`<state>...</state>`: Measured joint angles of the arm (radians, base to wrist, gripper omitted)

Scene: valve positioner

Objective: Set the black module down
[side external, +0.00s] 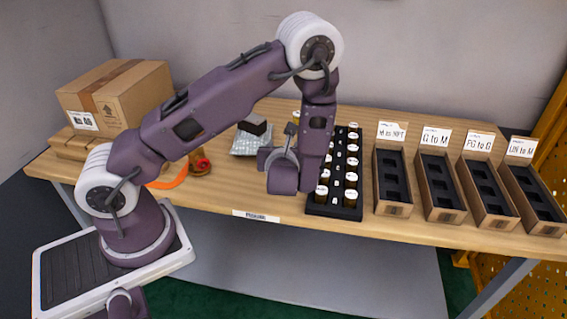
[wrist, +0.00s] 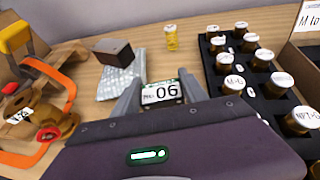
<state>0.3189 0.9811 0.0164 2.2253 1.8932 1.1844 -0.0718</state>
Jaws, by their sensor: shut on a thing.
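My gripper (wrist: 160,94) is shut on a small dark-edged piece with a white label reading 06, which I take to be the black module (wrist: 181,98). Only its labelled face shows between the fingers in the wrist view; the rest is hidden. In the side external view my gripper (side external: 277,160) is low over the table, left of the black rack; the held piece is hard to make out there. I cannot tell whether it touches the table.
A dark block (wrist: 114,52) lies on a silver bag (wrist: 122,82). A black rack (side external: 333,211) holds several white-capped bottles; one yellow bottle (wrist: 171,38) stands apart. Labelled cardboard bins (side external: 391,209) are at right. Orange-handled brass parts (side external: 200,164) and cardboard boxes (side external: 120,95) are at left.

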